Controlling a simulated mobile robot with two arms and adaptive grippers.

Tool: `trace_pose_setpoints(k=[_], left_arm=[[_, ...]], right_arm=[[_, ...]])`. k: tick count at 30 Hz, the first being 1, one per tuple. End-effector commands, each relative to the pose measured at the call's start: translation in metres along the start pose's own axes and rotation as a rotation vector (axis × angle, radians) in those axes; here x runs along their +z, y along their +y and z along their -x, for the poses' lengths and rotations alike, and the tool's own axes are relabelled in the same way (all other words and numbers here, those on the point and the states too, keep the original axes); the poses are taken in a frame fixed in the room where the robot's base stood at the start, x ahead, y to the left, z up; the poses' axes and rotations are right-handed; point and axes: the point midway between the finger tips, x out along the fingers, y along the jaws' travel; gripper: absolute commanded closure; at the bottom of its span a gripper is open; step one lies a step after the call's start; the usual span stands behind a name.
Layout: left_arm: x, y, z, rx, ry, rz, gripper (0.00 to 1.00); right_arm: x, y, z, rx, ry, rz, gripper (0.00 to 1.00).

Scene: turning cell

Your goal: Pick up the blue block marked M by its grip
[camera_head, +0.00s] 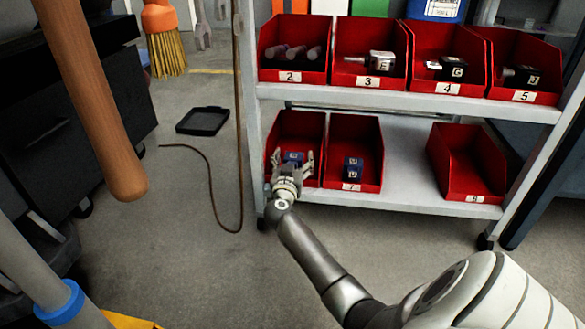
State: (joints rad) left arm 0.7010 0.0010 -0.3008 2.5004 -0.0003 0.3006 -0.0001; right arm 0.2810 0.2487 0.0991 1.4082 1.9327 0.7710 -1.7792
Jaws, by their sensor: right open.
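Two small dark blue blocks sit on the lower shelf. One blue block (293,157) is in the red bin (303,122) at the left, partly hidden behind my right gripper. The other blue block (352,168) is in the red bin labelled 7 (364,127) beside it. Both have small pale marks on them, too small for me to tell which reads M. My right gripper (291,165) is open at the front of the left bin, with its fingers on either side of the block there. I cannot tell whether they touch it. My left gripper is not in view.
The red bin labelled 8 (469,160) looks empty. Bare shelf (407,180) lies between bins 7 and 8. Bins 2 to 5 stand on the upper shelf (405,97), above the lower bins. A hose, a black tray (203,121) and a broom (166,48) are at the left.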

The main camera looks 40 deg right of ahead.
Motion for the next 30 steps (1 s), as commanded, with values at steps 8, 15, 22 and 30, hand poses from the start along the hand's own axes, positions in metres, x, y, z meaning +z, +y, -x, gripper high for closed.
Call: trace_pose_setpoints(k=[8, 15, 22, 30], left_arm=[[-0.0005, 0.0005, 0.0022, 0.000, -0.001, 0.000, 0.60], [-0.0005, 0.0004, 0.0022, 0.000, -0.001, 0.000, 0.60], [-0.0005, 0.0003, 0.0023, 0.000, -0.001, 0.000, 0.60], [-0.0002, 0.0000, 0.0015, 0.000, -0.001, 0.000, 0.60]], right_arm=[[-0.0007, 0.0006, -0.0014, 0.000, 0.000, 0.000, 0.25], [-0.0003, 0.0005, -0.0013, 0.000, -0.001, 0.000, 0.49], [-0.0001, 0.0005, -0.0012, 0.000, -0.001, 0.000, 0.79], [-0.0013, 0.0003, -0.0011, 0.000, 0.000, 0.000, 0.80]])
